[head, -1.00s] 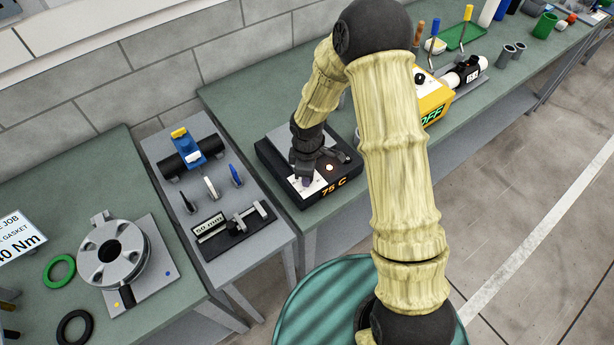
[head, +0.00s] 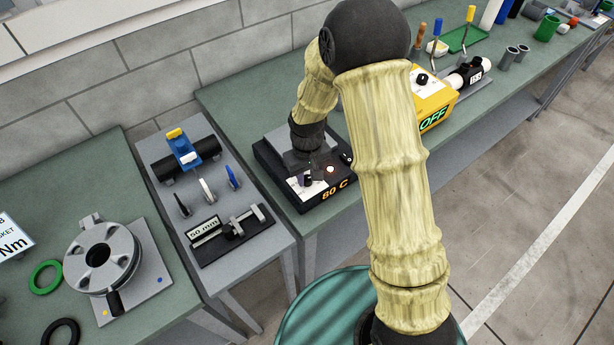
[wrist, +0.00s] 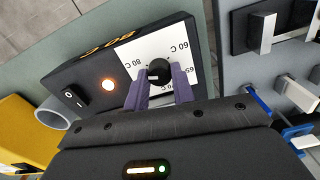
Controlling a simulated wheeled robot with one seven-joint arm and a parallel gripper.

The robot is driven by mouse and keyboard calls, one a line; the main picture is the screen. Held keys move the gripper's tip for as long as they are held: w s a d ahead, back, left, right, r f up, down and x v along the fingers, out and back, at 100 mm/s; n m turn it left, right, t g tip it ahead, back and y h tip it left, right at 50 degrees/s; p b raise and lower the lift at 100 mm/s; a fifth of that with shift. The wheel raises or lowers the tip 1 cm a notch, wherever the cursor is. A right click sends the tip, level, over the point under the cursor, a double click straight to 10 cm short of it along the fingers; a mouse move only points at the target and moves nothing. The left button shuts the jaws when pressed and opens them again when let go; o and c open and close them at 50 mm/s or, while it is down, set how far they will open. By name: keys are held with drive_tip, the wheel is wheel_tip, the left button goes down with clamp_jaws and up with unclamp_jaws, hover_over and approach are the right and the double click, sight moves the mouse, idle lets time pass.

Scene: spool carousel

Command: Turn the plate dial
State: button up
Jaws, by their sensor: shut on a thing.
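The plate dial is a small black knob (wrist: 158,72) on a white scale panel in the wrist view, with marks such as 60 C, 70 C and 80 C around it. It sits on a dark box (head: 270,157) with a metal plate, on the green bench. The box front reads 80 C in orange. My gripper (wrist: 160,84) has its two purple fingers shut on the knob, one on each side. In the head view my gripper (head: 308,180) is over the box front and partly hides the panel.
A lit round lamp (wrist: 109,85) and a rocker switch (wrist: 75,96) are on the same box. A yellow box reading OFF (head: 432,100) stands to the right. A grey stand with a blue clamp (head: 183,150) and a 50 mm gauge (head: 232,232) is to the left.

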sight(308, 178)
drive_tip(key=shift+m, duration=1.2)
drive_tip(key=o, duration=1)
drive_tip(key=shift+s, duration=0.1)
wheel_tip(308, 178, up, 17)
drive_tip(key=b, duration=0.2)
drive_tip(key=shift+r+b, duration=0.2)
drive_tip(key=shift+b, duration=0.2)
drive_tip(key=shift+d, duration=0.1)
